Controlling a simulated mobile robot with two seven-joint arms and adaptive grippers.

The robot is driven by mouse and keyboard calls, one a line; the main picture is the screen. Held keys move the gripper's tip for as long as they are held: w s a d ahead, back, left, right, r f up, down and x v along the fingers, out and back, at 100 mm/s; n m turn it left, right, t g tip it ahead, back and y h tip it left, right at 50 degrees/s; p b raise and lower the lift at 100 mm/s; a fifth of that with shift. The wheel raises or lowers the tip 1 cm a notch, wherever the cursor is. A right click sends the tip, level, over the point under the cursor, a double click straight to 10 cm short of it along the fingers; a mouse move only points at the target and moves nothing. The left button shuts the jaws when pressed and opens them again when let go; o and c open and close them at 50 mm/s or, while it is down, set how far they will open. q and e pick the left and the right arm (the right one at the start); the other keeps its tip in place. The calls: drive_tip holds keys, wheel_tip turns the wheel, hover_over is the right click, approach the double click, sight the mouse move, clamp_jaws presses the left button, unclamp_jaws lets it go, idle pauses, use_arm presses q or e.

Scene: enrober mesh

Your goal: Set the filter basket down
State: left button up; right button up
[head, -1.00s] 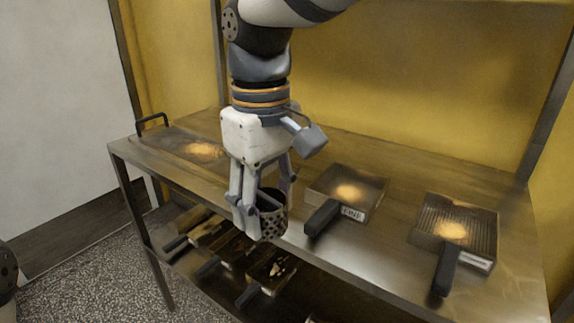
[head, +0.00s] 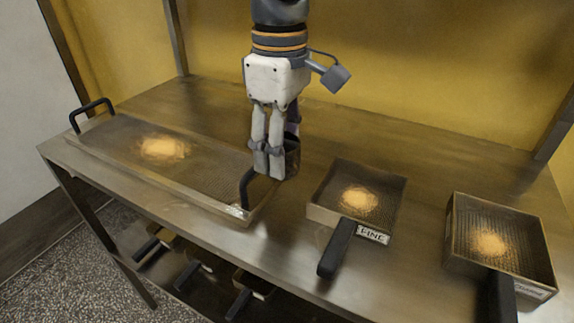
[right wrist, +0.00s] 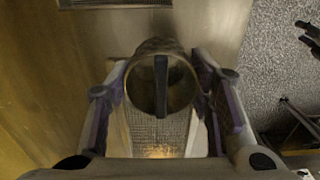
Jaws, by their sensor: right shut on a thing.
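The filter basket (head: 292,157) is a dark perforated metal cup, partly hidden behind my fingers in the head view. My right gripper (head: 271,163) is shut on it, pointing down beside the right end of the long mesh tray. In the right wrist view the basket (right wrist: 160,98) shows as a round rim with a dark bar across it, upright between the two fingers (right wrist: 160,76). The basket is over the steel table (head: 290,245). I cannot tell whether its base touches the surface. My left gripper is out of view.
The long mesh tray (head: 100,158) with a powder pile lies left. A square sieve labelled FINE (head: 328,213) and another sieve (head: 470,262) stand right, handles forward. Clear steel lies behind the FINE sieve. Handled pans (head: 243,290) sit on the lower shelf.

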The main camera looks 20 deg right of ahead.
hover_over(298, 196)
wheel_tip(298, 196, down, 5)
drive_tip(key=shift+s+r, duration=0.1)
drive_tip(key=shift+r, duration=0.1)
drive_tip(key=shift+f, duration=1.2)
drive_tip(key=shift+f, duration=0.15)
drive_tip(key=o, duration=1.2)
drive_tip(key=shift+c, duration=0.2)
